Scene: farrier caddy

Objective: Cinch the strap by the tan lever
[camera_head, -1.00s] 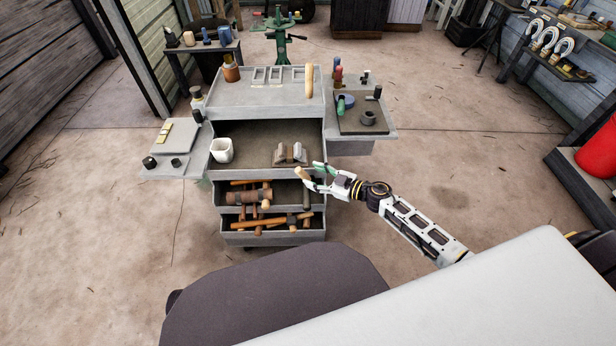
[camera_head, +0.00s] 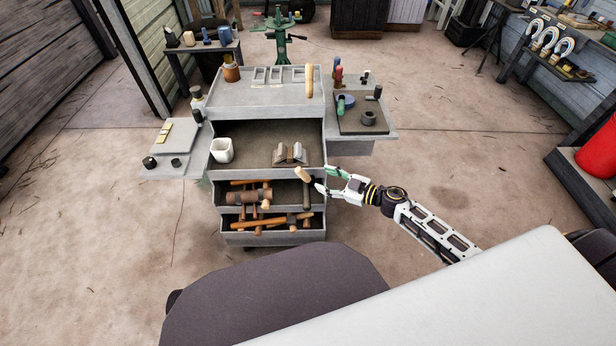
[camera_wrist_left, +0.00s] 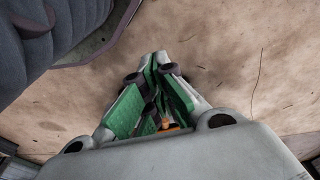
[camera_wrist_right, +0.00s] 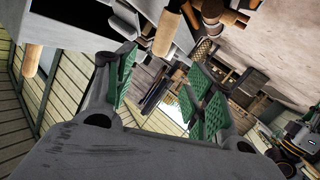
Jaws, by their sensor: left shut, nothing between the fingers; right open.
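A tan lever (camera_head: 303,173) sticks out at the front right of the grey caddy (camera_head: 265,97), just below its open middle shelf. My right gripper (camera_head: 325,179) is open and empty, just right of the lever and apart from it. In the right wrist view, its green-padded fingers (camera_wrist_right: 165,90) stand wide apart, and a tan handle (camera_wrist_right: 166,36) shows above the gap. I cannot clearly make out the strap. My left gripper (camera_wrist_left: 157,85) shows only in the left wrist view, shut and empty above the floor.
Hammers (camera_head: 262,226) lie in the lower drawers. A white cup (camera_head: 222,150) and a grey-brown block (camera_head: 290,153) sit on the middle shelf. Another tan handle (camera_head: 309,80) stands on the caddy top. A side tray (camera_head: 388,127) juts out right.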

